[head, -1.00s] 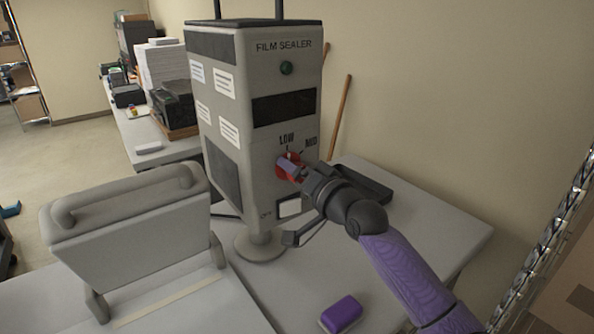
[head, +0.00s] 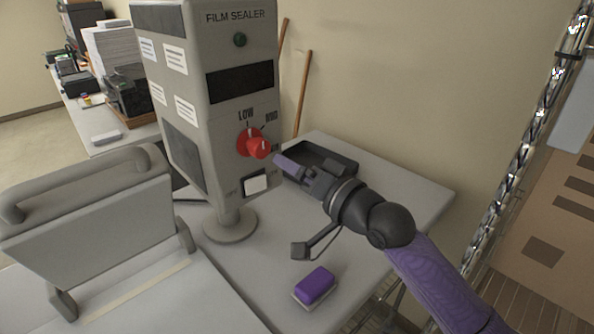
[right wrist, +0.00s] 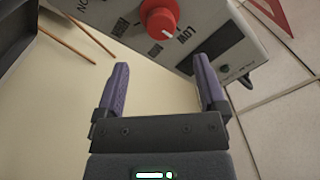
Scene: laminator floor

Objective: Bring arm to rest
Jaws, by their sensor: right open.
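My right gripper (head: 284,168) is beside the front of the grey film sealer (head: 190,50), just right of and below its red knob (head: 256,143). In the right wrist view the two purple fingers (right wrist: 161,85) are spread with nothing between them. The red knob (right wrist: 159,18) shows beyond the fingertips, apart from them, with labels around it including LOW. My right arm, with a purple sleeve, reaches in from the lower right. My left gripper is in neither view.
A purple-topped block (head: 315,286) lies on the table below my right gripper. A black tray (head: 322,158) is behind the gripper. A grey hinged press with a handle (head: 90,220) stands at left. A metal rack post (head: 520,150) rises at right.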

